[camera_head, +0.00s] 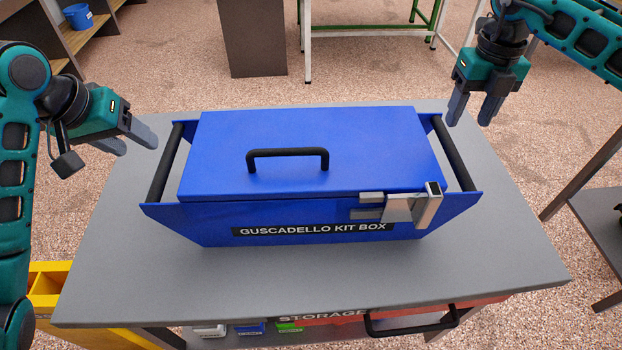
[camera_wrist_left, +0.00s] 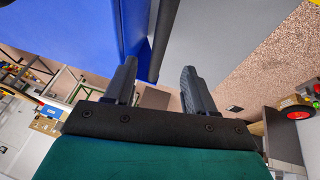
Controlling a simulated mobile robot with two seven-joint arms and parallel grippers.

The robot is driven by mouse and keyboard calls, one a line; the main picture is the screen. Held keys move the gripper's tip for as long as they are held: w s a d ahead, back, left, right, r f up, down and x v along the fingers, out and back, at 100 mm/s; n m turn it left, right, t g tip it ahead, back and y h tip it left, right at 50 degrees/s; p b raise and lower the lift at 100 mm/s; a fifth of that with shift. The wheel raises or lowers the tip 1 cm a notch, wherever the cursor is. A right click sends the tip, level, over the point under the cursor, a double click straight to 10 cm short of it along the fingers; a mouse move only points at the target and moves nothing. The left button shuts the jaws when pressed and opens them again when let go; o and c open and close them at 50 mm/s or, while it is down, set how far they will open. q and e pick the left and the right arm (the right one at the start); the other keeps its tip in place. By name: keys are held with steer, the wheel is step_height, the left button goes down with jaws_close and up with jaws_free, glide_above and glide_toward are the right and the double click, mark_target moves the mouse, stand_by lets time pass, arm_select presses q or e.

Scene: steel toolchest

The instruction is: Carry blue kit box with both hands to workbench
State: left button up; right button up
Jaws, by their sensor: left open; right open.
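The blue kit box (camera_head: 310,150) sits closed on a grey-topped storage table (camera_head: 300,285). It has a black lid handle (camera_head: 288,153), a metal latch at the front right, and a black side bar at each end. My left gripper (camera_head: 140,142) is open and empty, just left of the left side bar (camera_head: 166,162). In the left wrist view its two fingers (camera_wrist_left: 158,85) are apart, with the bar (camera_wrist_left: 162,35) and blue box wall (camera_wrist_left: 100,25) beyond them. My right gripper (camera_head: 472,110) is open and empty, above and beyond the right side bar (camera_head: 454,152).
Below the tabletop are a red drawer with a black handle (camera_head: 412,322) and small coloured bins. A yellow container (camera_head: 50,285) stands at the lower left. A grey table (camera_head: 600,230) is at the right edge. A green-and-white framed table (camera_head: 370,25) stands behind on speckled floor.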

mark_target(163, 158)
arm_select(q)
steer(key=x, duration=1.2)
steer(key=shift+w+d+f, duration=0.1)
steer(key=shift+d+f, duration=0.05)
steer(key=shift+f, duration=0.05)
arm_select(e)
step_height(163, 158, down, 12)
steer(key=shift+f, duration=0.25)
arm_select(q)
jaws_close()
arm_select(e)
jaws_close()
steer(key=shift+r, duration=0.1)
arm_select(q)
steer(key=shift+w+r, duration=0.1)
steer(key=shift+r, duration=0.15)
arm_select(e)
steer(key=shift+w+r, duration=0.15)
steer(key=shift+r, duration=0.05)
